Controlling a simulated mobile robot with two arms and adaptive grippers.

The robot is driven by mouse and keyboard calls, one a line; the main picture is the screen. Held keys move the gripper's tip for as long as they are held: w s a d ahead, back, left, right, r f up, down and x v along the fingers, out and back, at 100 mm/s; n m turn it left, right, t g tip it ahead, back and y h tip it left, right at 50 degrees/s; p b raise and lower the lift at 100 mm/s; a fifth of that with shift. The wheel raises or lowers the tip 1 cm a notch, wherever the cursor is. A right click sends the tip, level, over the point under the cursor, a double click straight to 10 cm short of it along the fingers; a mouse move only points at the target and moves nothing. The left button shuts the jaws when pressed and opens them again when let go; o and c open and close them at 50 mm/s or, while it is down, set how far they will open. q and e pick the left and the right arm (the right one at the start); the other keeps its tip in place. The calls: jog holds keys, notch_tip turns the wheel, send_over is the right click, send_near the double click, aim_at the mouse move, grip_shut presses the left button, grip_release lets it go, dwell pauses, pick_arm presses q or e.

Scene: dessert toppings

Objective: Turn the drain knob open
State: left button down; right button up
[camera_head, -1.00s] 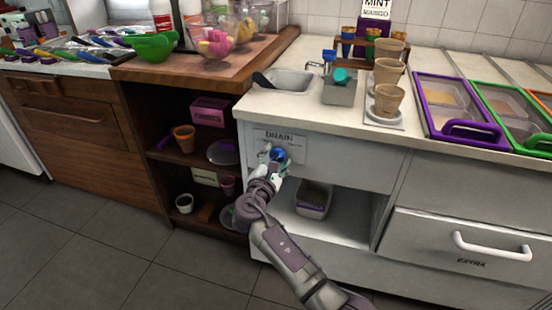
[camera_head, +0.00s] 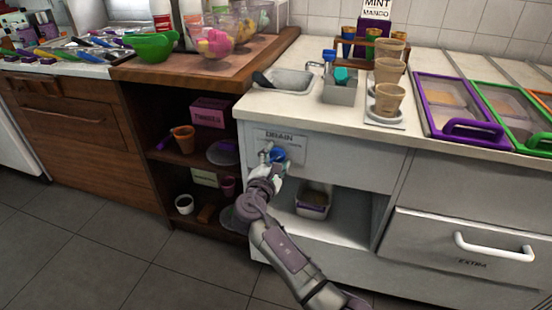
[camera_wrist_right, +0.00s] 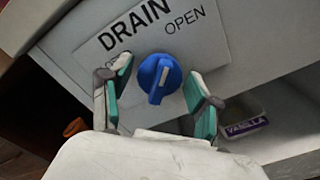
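The blue drain knob (camera_wrist_right: 160,78) sits on a plate marked DRAIN and OPEN (camera_wrist_right: 185,35) on the white counter front. In the head view the knob (camera_head: 277,154) shows just beyond my right gripper (camera_head: 271,163). In the right wrist view my right gripper (camera_wrist_right: 160,90) has its two teal-padded fingers apart, one on each side of the knob, with gaps between pads and knob. The knob's ridge points down and slightly left in that view, not toward the word OPEN at its upper right. My left gripper is not in view.
A sink (camera_head: 290,80) is set in the counter above the plate. An open shelf below holds a tub (camera_head: 313,201). A dark wooden shelf unit (camera_head: 160,185) stands to the left. A drawer with a white handle (camera_head: 493,250) is at the right.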

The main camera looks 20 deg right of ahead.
dwell(0.3)
jog(key=v, duration=1.2)
